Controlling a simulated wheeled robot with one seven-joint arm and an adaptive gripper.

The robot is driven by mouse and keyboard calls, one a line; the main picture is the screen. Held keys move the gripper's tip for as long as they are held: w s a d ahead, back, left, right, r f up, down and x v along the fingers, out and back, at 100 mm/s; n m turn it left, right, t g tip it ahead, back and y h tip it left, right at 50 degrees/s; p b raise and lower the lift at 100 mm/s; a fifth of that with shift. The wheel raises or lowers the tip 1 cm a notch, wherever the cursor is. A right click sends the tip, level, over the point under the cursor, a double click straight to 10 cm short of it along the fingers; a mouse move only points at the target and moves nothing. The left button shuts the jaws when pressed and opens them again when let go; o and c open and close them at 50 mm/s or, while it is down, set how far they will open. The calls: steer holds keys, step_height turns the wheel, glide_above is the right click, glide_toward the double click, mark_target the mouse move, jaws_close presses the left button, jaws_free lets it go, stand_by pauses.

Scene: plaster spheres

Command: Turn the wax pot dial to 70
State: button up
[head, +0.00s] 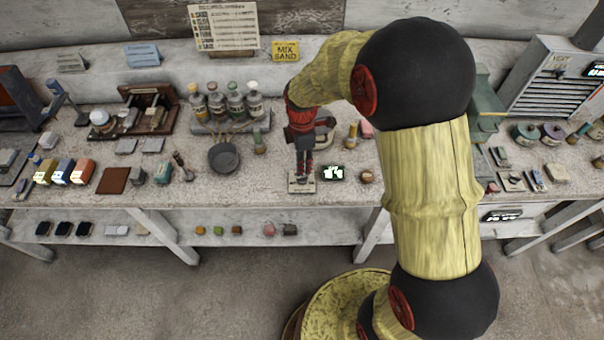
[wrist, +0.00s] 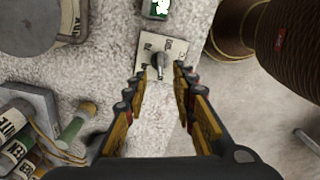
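The dial (wrist: 158,63) is a dark knob with a pointer on a pale square plate (wrist: 147,45) with markings too small to read. In the head view the plate (head: 301,188) sits near the front edge of the bench, and my gripper hides the knob. My gripper (wrist: 160,76) points down at the dial, fingers apart on either side of the knob with gaps showing. In the head view my gripper (head: 304,172) is right above the plate. A small dark box with a lit display (head: 333,173) stands right of the plate; its digits are not clearly readable. I cannot pick out the wax pot.
A dark pan (head: 223,157) and several bottles (head: 228,104) stand to the left. A small round brown item (head: 367,176) lies right of the display. A lower shelf (head: 270,243) holds small blocks. My arm covers the bench to the right.

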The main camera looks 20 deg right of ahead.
mark_target(302, 178)
step_height(302, 178, down, 6)
steer(key=shift+f+b, duration=0.15)
steer(key=shift+b, duration=0.5)
steer(key=shift+c, duration=1.1)
steer(key=c, duration=0.4)
jaws_close()
